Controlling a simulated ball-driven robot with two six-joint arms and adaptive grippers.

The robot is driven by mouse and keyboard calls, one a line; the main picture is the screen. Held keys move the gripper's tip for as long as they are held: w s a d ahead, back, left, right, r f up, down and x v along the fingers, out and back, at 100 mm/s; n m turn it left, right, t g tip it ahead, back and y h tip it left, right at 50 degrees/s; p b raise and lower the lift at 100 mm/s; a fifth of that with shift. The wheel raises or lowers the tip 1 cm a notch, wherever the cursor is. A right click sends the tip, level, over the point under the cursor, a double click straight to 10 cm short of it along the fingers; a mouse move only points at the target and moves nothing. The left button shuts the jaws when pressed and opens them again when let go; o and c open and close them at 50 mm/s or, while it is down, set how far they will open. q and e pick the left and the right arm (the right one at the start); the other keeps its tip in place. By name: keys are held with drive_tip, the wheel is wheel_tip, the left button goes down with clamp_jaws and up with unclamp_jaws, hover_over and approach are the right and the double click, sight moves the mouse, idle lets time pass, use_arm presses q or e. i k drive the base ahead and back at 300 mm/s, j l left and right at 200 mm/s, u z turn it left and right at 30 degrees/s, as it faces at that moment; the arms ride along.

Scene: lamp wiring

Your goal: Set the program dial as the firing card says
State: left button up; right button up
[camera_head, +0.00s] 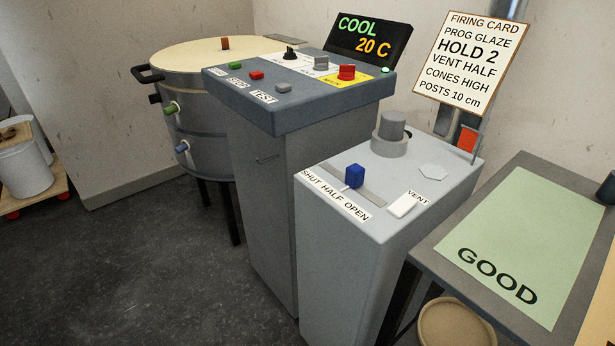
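The firing card (470,62) stands at the upper right and reads PROG GLAZE, HOLD 2, VENT HALF, CONES HIGH, POSTS 10 cm. On the blue-grey control panel (310,104), a black knob (290,53) stands on a white plate at the back; it looks like the program dial. Its marks are too small to read, so I cannot tell its setting. A small grey knob (321,63) is to its right. A red knob (346,72) sits on a yellow plate. Neither of my grippers is in view.
The display (368,42) reads COOL, 20 C. Green, red and grey buttons line the panel's front. A blue vent slider (354,176) is on the lower grey cabinet. The round kiln (196,108) is at left. A table with a green GOOD mat (525,235) is at right.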

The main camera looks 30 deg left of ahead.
sight(290, 55)
drive_tip(key=i+j, duration=0.1)
drive_tip(key=j, duration=0.35)
drive_tip(key=i+j, duration=0.1)
drive_tip(key=j, duration=0.35)
drive_tip(key=j+z, duration=0.1)
drive_tip(key=j, duration=0.35)
drive_tip(key=i, duration=0.05)
